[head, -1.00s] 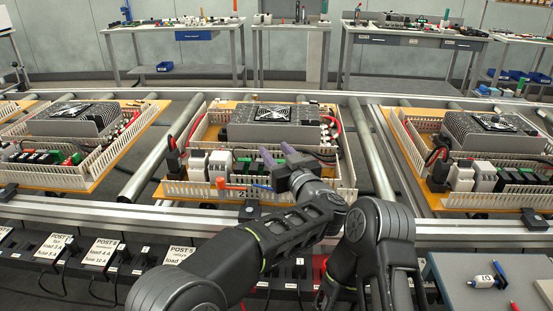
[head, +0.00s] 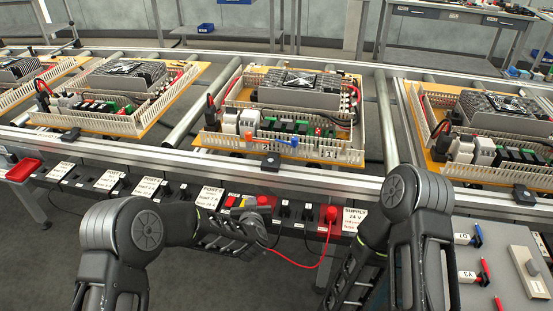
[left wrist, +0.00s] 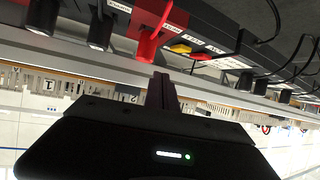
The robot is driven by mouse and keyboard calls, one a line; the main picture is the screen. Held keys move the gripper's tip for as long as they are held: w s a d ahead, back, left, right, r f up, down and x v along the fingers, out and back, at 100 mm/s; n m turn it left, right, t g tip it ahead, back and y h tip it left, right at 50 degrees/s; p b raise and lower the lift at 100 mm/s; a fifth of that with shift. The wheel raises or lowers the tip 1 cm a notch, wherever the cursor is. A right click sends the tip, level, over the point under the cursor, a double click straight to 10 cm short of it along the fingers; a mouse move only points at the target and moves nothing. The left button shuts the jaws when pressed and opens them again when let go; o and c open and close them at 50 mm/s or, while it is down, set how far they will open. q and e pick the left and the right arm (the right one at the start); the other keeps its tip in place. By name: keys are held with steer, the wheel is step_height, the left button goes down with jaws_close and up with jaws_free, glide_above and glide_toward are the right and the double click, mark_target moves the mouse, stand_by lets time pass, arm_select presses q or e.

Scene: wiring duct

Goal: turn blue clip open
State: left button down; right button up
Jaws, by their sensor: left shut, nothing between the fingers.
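The blue clip (head: 278,141) shows as a thin blue bar lying roughly level along the front wall of the wiring duct (head: 215,141) on the middle board. It is small, and I cannot tell whether its catch is open. An orange piece (head: 252,139) is at its left end. My left gripper (left wrist: 163,85) is shut and empty, with its dark fingers together in the left wrist view. In the head view, my left arm ends below the front rail, well apart from the clip; its fingers are not clear there. My right gripper is out of view.
A red plug (head: 332,213) with a hanging red cable sits in the socket row under the front rail (head: 330,178). Its red body (left wrist: 148,45) is near my left fingers in the wrist view. A grey panel (head: 500,240) stands at right.

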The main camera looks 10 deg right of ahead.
arm_select(q)
steer(key=s+a+f+n+g+h+b, duration=0.1)
steer(key=s+a+f+g+b, duration=0.15)
steer(key=s+a+f, duration=0.5)
steer(key=s+a+f+g+b, duration=0.2)
steer(key=s+f+g, duration=0.2)
steer(key=s+f, duration=0.8)
steer(key=s+a+f+n+g+b, duration=0.1)
steer(key=s+f+g, duration=0.1)
steer(key=s, duration=0.8)
steer(key=s+a+f+n+g+h+b, duration=0.1)
steer(key=s+f, duration=0.4)
steer(key=s, duration=0.6)
steer(key=a+g+b, duration=0.1)
steer(key=g, duration=0.1)
steer(key=shift+s+a+g+h, duration=0.2)
steer(key=shift+a+g+h, duration=0.05)
steer(key=shift+g+h, duration=0.1)
